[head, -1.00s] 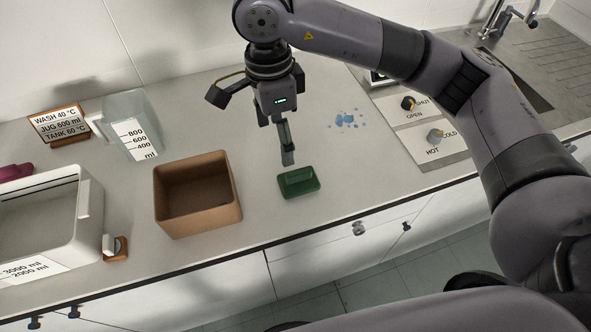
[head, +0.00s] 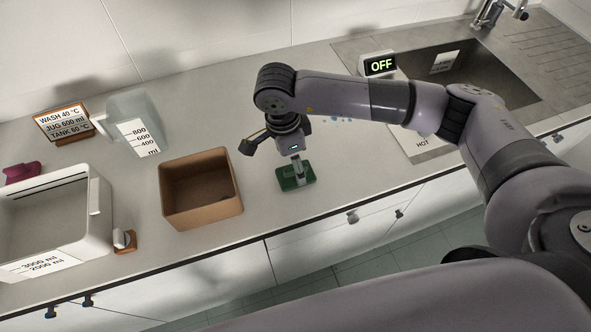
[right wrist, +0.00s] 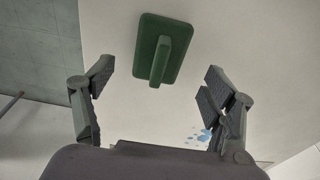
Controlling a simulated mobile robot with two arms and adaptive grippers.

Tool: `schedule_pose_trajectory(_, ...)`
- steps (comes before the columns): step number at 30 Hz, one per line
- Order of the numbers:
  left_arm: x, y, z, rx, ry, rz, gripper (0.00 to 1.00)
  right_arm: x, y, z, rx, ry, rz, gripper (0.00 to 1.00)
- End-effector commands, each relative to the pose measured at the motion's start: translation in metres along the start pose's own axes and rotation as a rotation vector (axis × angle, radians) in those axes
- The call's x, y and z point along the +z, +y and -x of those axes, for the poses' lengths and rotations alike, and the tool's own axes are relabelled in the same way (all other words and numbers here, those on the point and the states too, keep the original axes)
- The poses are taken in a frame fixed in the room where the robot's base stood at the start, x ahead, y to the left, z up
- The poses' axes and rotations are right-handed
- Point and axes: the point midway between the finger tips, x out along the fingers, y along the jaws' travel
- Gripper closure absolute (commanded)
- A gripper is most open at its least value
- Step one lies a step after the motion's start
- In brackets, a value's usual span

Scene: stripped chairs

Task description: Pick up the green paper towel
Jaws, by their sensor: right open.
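The green object (head: 288,184) lies flat on the counter, to the right of the brown box. It looks like a rectangular pad with a raised grip bar, rather than loose towel. The green object (right wrist: 160,52) also shows whole in the right wrist view, ahead of and between the fingers. My right gripper (head: 297,168) is just above it in the head view and hides part of its middle. In the right wrist view my right gripper (right wrist: 158,80) is spread wide and empty. My left gripper is not in view.
An open brown box (head: 236,190) stands close left of the green object. Further left are a white tank (head: 98,225), a jug (head: 135,125) and a sign (head: 62,121). A sink (head: 480,75) and an OFF display (head: 380,65) are at right. The counter's front edge is near.

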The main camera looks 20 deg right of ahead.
Motion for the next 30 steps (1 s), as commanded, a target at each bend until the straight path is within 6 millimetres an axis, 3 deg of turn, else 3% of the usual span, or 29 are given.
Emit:
schedule_pose_trajectory(4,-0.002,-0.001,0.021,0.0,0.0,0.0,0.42,-0.002,0.002,-0.016,0.006,0.002,-0.001,0.22)
schedule_pose_trajectory(9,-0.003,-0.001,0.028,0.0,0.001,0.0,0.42,-0.001,0.001,-0.039,0.004,0.001,-0.001,0.22)
schedule_pose_trajectory(18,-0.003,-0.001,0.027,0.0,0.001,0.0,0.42,-0.001,0.001,-0.045,0.001,0.001,0.0,0.23)
schedule_pose_trajectory(30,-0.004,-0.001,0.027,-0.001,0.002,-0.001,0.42,-0.001,0.001,-0.044,0.001,0.001,0.0,0.5)
